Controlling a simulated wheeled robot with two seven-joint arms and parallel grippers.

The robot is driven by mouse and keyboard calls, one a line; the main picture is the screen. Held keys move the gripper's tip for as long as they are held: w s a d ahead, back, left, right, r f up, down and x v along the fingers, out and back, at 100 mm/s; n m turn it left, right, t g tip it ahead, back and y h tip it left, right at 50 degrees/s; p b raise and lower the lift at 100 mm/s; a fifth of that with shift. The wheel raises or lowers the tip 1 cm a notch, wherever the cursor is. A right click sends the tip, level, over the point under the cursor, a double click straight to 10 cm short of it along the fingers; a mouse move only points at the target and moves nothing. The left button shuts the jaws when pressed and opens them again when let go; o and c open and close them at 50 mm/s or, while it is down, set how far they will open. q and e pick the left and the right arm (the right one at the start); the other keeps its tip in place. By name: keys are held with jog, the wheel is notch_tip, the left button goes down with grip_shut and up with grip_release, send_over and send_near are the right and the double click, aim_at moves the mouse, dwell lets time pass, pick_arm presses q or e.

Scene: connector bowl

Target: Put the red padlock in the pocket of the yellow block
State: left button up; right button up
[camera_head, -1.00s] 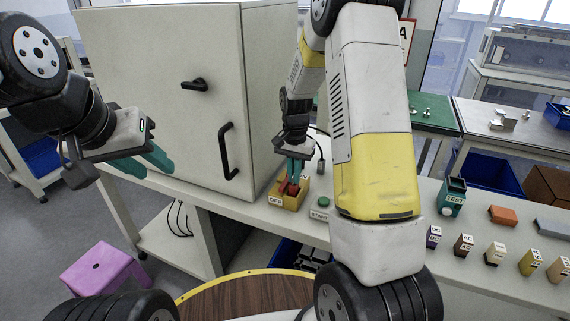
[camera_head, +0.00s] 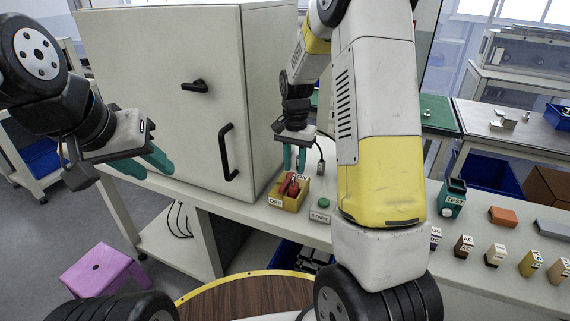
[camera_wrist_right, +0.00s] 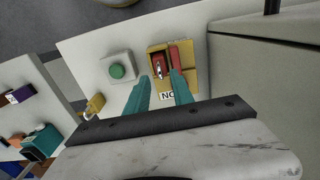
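The yellow block (camera_head: 301,188) sits on the bench beside the grey cabinet and carries labels, one reading OFF. The red padlock (camera_wrist_right: 158,63), with a silvery shackle, appears in the block's dark recess in the right wrist view; how deep it sits is unclear. A second red part (camera_wrist_right: 174,54) is beside it on the block. My right gripper (camera_head: 294,165) is just above the block with its teal fingers apart and nothing clearly held between them. The right wrist view shows its fingertips (camera_wrist_right: 159,77) spread near the padlock. My left gripper (camera_head: 143,166) is open and empty in front of the cabinet.
A green START button (camera_head: 323,203) stands right of the block. The cabinet (camera_head: 160,90) with its handle rises close on the left. Several small labelled blocks and a teal TEST box (camera_head: 453,197) stand along the bench to the right.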

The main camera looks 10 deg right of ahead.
jog(key=s+r+n+t+y, duration=0.1)
jog(key=s+r+n+t, duration=0.1)
jog(key=s+r, duration=0.55)
jog(key=s+r+n+t+y, duration=0.15)
jog(key=s+r, duration=0.35)
jog(key=r, duration=0.6)
jog(key=s+a+r+n+t, duration=0.1)
jog(key=s+n, duration=0.3)
jog(key=s, duration=0.7)
jog(key=shift+s+a+r+t, duration=0.25)
jog(key=shift+s+a+t, duration=0.15)
jog(key=shift+a+t, duration=0.35)
jog(key=shift+d, duration=0.15)
